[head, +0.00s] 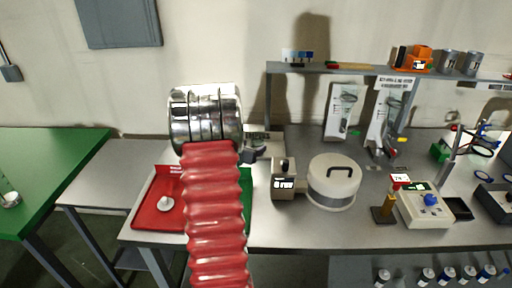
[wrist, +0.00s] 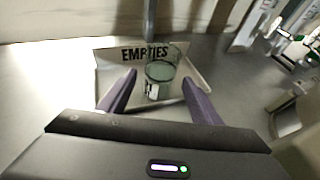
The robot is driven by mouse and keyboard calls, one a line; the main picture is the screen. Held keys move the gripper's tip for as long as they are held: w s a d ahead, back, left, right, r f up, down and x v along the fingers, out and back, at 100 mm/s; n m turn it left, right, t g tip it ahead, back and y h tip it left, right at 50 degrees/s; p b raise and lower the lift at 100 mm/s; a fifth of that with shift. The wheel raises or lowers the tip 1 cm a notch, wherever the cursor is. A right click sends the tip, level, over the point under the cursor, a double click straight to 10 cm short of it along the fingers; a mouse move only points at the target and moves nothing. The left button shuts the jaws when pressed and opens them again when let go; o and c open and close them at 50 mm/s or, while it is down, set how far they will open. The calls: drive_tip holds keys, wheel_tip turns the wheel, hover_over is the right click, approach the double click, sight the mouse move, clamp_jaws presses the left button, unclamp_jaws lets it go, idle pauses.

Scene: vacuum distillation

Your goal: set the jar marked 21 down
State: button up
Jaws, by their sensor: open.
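A clear glass jar (wrist: 160,72) with a greenish tint stands upright in the wrist view, inside a pale tray (wrist: 108,66) marked EMPTIES. A pale label with dark marks is on its lower front, but its number is too small to read. My gripper (wrist: 159,79) is open, with one dark finger on each side of the jar. A gap shows between the jar and each finger. In the head view my red arm covers this spot, and the jar and fingers cannot be made out.
The grey bench (head: 290,232) carries a red tray (head: 150,218), a white round vessel (head: 333,190) with a black handle, a small boxy device (head: 284,182) and a white instrument (head: 425,208) with a blue knob. A shelf (head: 350,70) runs behind. A green table (head: 45,165) stands at left.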

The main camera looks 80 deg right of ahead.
sight(255, 146)
drive_tip(key=shift+v, duration=1.65)
